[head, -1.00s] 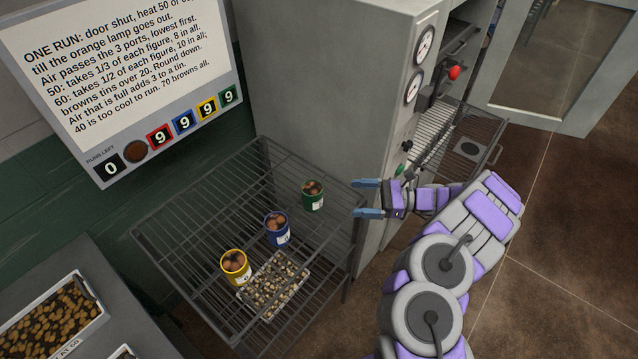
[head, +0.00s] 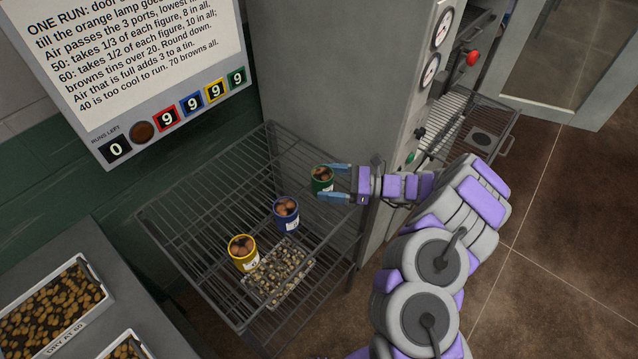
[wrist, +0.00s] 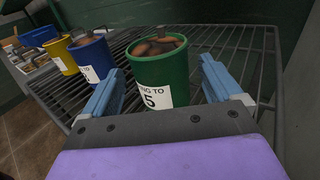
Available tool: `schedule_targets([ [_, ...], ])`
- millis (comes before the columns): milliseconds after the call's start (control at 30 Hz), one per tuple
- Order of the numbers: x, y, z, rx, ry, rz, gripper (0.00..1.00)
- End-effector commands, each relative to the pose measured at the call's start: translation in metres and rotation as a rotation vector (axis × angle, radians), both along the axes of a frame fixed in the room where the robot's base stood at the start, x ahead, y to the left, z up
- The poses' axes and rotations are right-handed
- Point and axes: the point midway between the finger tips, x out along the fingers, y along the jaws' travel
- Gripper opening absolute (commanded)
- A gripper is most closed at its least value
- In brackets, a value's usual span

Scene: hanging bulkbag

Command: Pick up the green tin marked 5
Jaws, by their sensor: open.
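The green tin (head: 321,180) stands upright on the wire rack, filled with brown lumps. In the wrist view the green tin (wrist: 160,80) carries a white label whose visible part reads "NG TO 5". My gripper (head: 338,183) is open, with its blue fingers on either side of the green tin. In the wrist view my gripper (wrist: 160,90) also has one finger to each side of the tin, with gaps visible. The tin's lower part is hidden behind my gripper's body there.
A blue tin (head: 286,215) and a yellow tin (head: 243,252) stand on the wire rack (head: 190,210), beside a tray of pale pieces (head: 279,273). A grey cabinet (head: 330,80) rises behind. A sign (head: 130,60) hangs at the left. Trays of brown pieces (head: 55,305) lie lower left.

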Motion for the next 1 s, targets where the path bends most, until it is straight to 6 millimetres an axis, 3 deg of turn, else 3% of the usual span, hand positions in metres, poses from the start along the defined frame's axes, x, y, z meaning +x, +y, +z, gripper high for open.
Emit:
schedule_targets([
  [167, 0.002, 0.009, -0.001, 0.002, -0.001, 0.000, 0.92],
  [433, 0.005, 0.049, -0.001, -0.002, -0.002, 0.001, 0.92],
  [700, 0.006, 0.051, 0.000, -0.001, -0.001, -0.002, 0.91],
  [1000, 0.006, 0.050, 0.001, 0.001, -0.001, -0.001, 0.63],
])
